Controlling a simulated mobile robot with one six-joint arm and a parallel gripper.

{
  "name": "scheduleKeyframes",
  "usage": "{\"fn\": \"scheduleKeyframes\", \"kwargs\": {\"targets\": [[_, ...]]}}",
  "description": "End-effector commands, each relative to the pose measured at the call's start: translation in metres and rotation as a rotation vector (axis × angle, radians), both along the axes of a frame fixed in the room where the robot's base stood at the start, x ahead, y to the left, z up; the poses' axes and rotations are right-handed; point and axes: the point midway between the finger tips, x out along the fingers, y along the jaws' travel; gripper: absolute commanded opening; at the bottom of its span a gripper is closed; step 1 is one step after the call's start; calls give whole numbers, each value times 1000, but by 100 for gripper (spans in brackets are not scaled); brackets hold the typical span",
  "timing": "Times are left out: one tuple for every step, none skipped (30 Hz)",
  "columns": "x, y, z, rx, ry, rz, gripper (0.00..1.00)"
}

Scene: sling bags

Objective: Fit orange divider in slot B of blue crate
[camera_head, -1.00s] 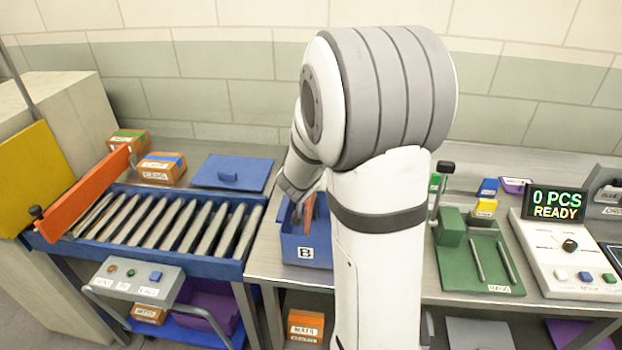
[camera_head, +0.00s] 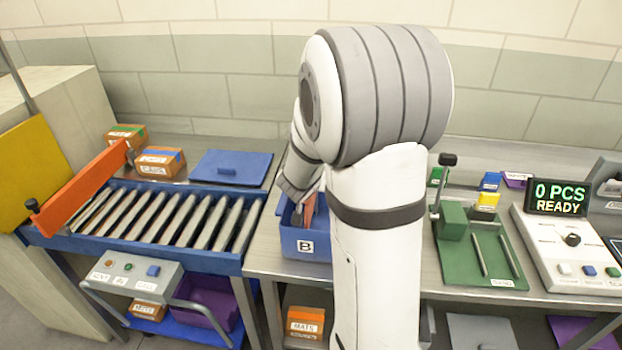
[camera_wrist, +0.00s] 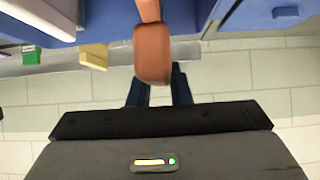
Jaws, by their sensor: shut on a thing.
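The blue crate (camera_head: 300,246), labelled B on its front, stands on the bench at the middle; my arm hides its right part. The orange divider (camera_head: 308,208) shows as a thin strip at the crate's opening. In the wrist view the divider (camera_wrist: 152,58) is between the dark fingertips of my gripper (camera_wrist: 157,88), which is shut on it. Blue crate wall (camera_wrist: 183,24) shows close to the divider there. Whether the divider sits in a slot cannot be seen. In the head view my arm largely hides the gripper.
A roller conveyor (camera_head: 236,262) with an orange bar (camera_head: 82,188) lies left. A blue lid (camera_head: 230,168) lies behind it. A green fixture (camera_head: 482,262) and a control box reading "0 PCS READY" (camera_head: 556,200) stand right of my arm.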

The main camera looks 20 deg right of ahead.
Motion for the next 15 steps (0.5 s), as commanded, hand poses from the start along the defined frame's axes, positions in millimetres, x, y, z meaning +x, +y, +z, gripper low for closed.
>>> {"fn": "scheduleKeyframes", "kwargs": {"targets": [[0, 0, -2, 0, 0, 0, 0], [0, 0, -3, 0, 0, 0, 0], [0, 0, -4, 0, 0, 0, 0], [0, 0, -5, 0, 0, 0, 0], [0, 0, -6, 0, 0, 0, 0], [0, 0, -7, 0, 0, 0, 0], [0, 0, -7, 1, 0, -1, 0], [0, 0, -8, 1, 0, -1, 0], [0, 0, -9, 0, 0, 0, 0], [0, 0, -10, 1, 0, -1, 0], [0, 0, -11, 0, 0, 0, 0], [0, 0, -12, 0, 0, 0, 0], [0, 0, -12, 0, 0, 0, 0], [0, 0, -13, 0, 0, 0, 0], [0, 0, -14, 0, 0, 0, 0]]}}
